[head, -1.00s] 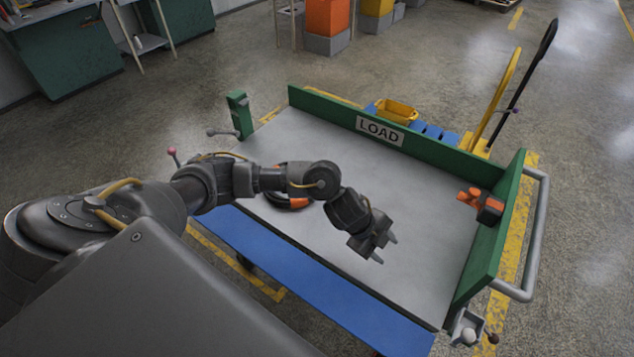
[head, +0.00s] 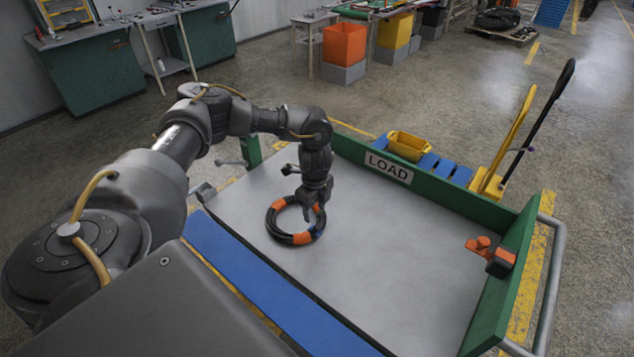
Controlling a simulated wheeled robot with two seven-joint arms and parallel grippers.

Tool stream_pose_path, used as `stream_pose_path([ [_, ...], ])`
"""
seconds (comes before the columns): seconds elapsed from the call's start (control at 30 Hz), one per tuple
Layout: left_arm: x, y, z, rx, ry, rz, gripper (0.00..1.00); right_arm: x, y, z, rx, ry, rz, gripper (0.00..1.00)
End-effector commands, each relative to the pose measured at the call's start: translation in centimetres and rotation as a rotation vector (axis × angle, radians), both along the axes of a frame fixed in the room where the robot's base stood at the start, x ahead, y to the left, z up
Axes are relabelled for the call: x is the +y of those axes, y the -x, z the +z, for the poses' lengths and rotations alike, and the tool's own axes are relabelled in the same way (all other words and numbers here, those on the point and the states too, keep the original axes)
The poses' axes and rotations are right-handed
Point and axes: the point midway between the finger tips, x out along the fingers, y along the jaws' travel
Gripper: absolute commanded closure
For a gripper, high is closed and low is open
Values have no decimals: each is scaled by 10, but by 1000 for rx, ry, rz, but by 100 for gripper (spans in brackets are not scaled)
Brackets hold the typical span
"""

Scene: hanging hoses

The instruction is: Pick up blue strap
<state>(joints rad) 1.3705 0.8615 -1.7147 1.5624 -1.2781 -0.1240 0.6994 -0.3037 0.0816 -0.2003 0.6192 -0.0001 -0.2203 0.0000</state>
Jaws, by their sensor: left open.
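A coiled black hose (head: 272,228) with orange bands lies flat on the grey bed of the cart. A small bluish patch (head: 315,231) shows on the coil's right side, just below my gripper; it is too small to tell for certain that it is the blue strap. My left gripper (head: 311,213) points down over the right part of the coil, with its jaws open. The fingers partly hide the coil there, and I cannot tell whether they touch it. My right gripper is not in view.
The cart has a green back wall with a LOAD sign (head: 389,167) and a green right wall (head: 507,285). An orange and black clamp-like part (head: 491,255) sits by the right wall. A blue panel (head: 262,285) runs along the front. The bed's middle and right are clear.

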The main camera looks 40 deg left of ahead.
Motion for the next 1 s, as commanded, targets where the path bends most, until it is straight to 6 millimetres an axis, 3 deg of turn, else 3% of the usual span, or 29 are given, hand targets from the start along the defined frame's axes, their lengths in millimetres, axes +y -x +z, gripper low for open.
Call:
stream_pose_path([
  [0.13,-1,-1,-15,0,0,-3,53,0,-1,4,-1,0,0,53],
  [0.37,-2,-2,-21,-1,0,-4,53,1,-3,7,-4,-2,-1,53],
  [0.7,-1,-4,-66,1,0,-5,53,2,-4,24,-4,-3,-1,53],
  [1.0,-1,-4,-70,-2,1,-5,54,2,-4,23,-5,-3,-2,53],
])
